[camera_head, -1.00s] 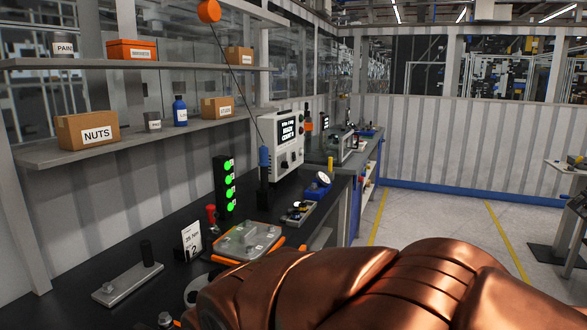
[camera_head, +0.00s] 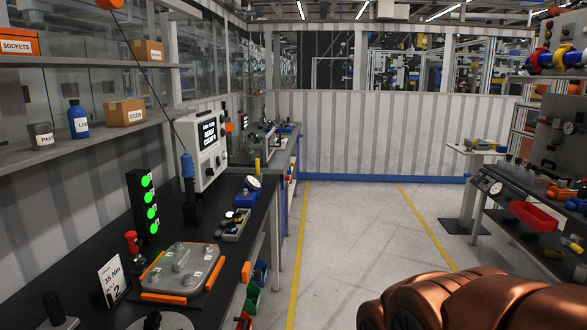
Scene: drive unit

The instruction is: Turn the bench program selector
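A white control box (camera_head: 199,165) with a dark lit screen (camera_head: 207,131) stands on the black workbench (camera_head: 88,262) at the left. Small dark controls show on its front below the screen, but they are too small for me to tell which is the program selector. My copper-coloured arm fills the lower right corner. My gripper is out of view.
On the bench stand a stack light (camera_head: 143,205) with several green lamps, a blue-topped tool (camera_head: 188,178), an orange-edged fixture plate (camera_head: 180,270) and a sign card (camera_head: 110,282). A second bench (camera_head: 500,215) stands at the right. The floor (camera_head: 350,225) between is clear.

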